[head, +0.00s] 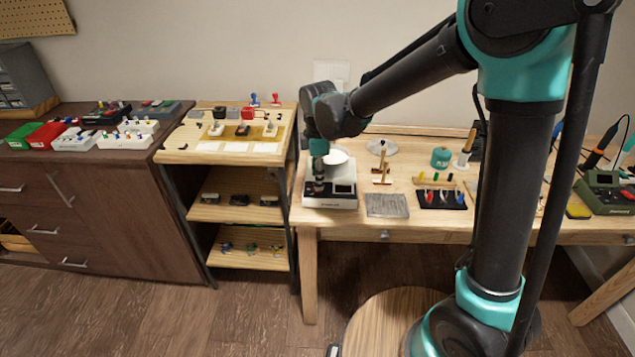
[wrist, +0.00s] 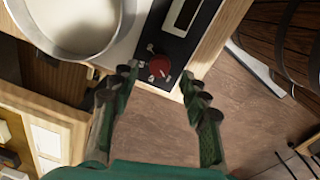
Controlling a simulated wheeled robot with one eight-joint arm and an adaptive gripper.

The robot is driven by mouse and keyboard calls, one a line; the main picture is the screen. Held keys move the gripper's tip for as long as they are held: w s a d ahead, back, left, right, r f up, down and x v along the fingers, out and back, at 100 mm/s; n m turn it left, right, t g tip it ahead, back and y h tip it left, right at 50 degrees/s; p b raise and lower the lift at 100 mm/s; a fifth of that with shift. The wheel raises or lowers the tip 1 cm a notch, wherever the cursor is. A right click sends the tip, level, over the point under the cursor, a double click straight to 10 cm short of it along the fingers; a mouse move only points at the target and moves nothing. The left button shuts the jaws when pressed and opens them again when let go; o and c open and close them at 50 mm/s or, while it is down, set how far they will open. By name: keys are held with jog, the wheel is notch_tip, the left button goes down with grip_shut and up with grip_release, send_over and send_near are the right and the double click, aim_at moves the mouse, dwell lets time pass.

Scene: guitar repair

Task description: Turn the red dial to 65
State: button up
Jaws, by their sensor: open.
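The red dial (wrist: 159,65) sits on a black panel (wrist: 178,40) of a white device, with a display strip beside it in the wrist view. Pale marks show around the dial; the value it points to is too small to read. My gripper (wrist: 160,90) is open, its two dark green fingers spread to either side of the dial's near side, apart from it. In the head view, my gripper (head: 319,175) is over the white device (head: 330,203) at the left end of the workbench. The arm and gripper hide part of the device, and I cannot make out the dial there.
A pale round dish (wrist: 75,25) sits on the device near the left finger. A grey mat (head: 387,205), a black tool tray (head: 441,197) and a small hammer (head: 382,172) lie to the right. A shelf unit (head: 235,150) stands close on the left.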

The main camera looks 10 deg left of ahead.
jog(key=shift+w+f, duration=0.1)
jog(key=shift+f, duration=1.25)
jog(key=shift+c, duration=0.2)
grip_shut()
